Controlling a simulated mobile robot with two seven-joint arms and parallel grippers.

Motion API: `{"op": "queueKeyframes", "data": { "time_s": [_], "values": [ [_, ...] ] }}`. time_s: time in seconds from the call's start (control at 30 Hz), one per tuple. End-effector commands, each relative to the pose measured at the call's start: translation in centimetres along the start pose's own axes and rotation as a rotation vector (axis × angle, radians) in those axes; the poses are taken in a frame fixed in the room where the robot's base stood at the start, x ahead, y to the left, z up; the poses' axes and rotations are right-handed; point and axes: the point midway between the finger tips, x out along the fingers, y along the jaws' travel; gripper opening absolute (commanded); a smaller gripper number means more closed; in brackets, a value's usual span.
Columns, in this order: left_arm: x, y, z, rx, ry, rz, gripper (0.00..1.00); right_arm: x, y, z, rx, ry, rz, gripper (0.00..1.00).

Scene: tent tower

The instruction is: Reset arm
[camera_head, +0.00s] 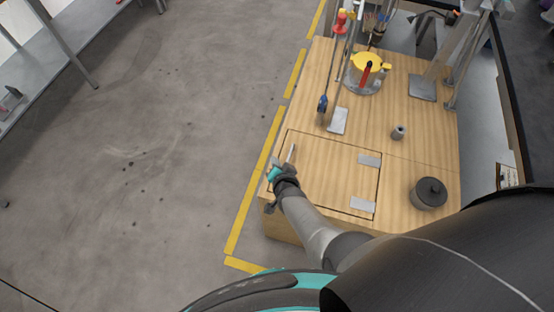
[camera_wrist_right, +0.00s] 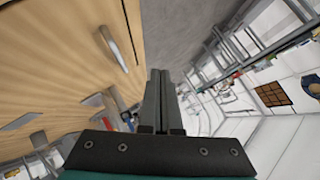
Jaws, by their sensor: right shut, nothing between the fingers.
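My right gripper (camera_wrist_right: 162,95) is shut and empty in the right wrist view, its two grey fingers side by side. In the head view my right arm reaches up from the bottom to the near left edge of the wooden workbench (camera_head: 415,140), and the gripper (camera_head: 276,174) is there, small and partly hidden by the wrist. A thin metal handle (camera_head: 292,153) lies just beyond it on a square hatch panel (camera_head: 325,175). The handle also shows in the right wrist view (camera_wrist_right: 113,48), apart from the fingers. My left gripper is not in view.
A dark lidded pot (camera_head: 429,193) and a small grey cylinder (camera_head: 398,132) stand on the bench's right side. A yellow-topped container (camera_head: 368,72) and hanging tools are at the back. Metal posts stand back right. The grey floor (camera_head: 150,150) to the left is mostly clear.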

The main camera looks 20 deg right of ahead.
Motion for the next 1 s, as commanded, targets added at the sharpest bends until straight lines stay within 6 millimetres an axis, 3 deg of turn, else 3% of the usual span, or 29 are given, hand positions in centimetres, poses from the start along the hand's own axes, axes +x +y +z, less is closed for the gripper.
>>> {"op": "queueKeyframes", "data": {
  "time_s": [0.33, 0.47, 0.57, 0.77, 1.0],
  "values": [
    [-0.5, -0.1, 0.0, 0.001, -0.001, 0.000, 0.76, -0.4, -0.1, 0.0, -0.006, -0.004, 0.002, 0.00],
    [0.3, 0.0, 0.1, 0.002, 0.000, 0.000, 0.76, -0.7, 2.4, 2.2, -0.076, -0.056, 0.021, 0.00],
    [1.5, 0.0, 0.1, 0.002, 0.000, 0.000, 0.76, -1.6, 6.2, 5.5, -0.188, -0.143, 0.048, 0.00],
    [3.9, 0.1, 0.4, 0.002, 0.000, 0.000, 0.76, -5.0, 15.8, 12.8, -0.461, -0.366, 0.111, 0.00],
    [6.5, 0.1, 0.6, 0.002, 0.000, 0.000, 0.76, -11.7, 27.8, 19.7, -0.777, -0.657, 0.179, 0.00]
  ]
}}
